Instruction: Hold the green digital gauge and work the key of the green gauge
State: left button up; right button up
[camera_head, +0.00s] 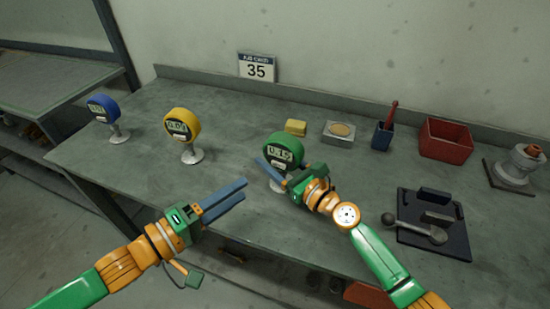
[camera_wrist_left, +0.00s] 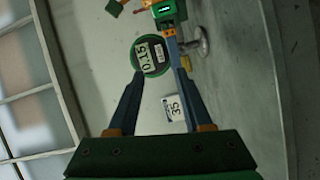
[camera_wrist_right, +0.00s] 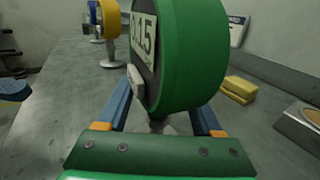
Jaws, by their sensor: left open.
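The green digital gauge (camera_head: 284,150) stands on the bench, its display reading 0.15. It also shows, turned sideways, in the left wrist view (camera_wrist_left: 151,55) and close up in the right wrist view (camera_wrist_right: 190,55). A pale key (camera_wrist_right: 136,76) sits on its face. My right gripper (camera_head: 270,170) is at the gauge's lower part, with a finger on either side in the right wrist view; the fingertips and any contact are partly hidden behind the gauge. My left gripper (camera_head: 244,194) is open and empty, lower left of the gauge, fingers pointing towards it.
The yellow gauge (camera_head: 182,125) and blue gauge (camera_head: 103,108) stand to the left. Behind and right are a yellow block (camera_head: 296,127), a red bin (camera_head: 446,138) and a blue holder (camera_head: 382,136). A dark tray (camera_head: 450,240) lies right of my right arm. A 35 sign (camera_head: 257,68) stands behind.

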grip_shut()
pick_arm(q)
grip_shut()
dwell(1.4)
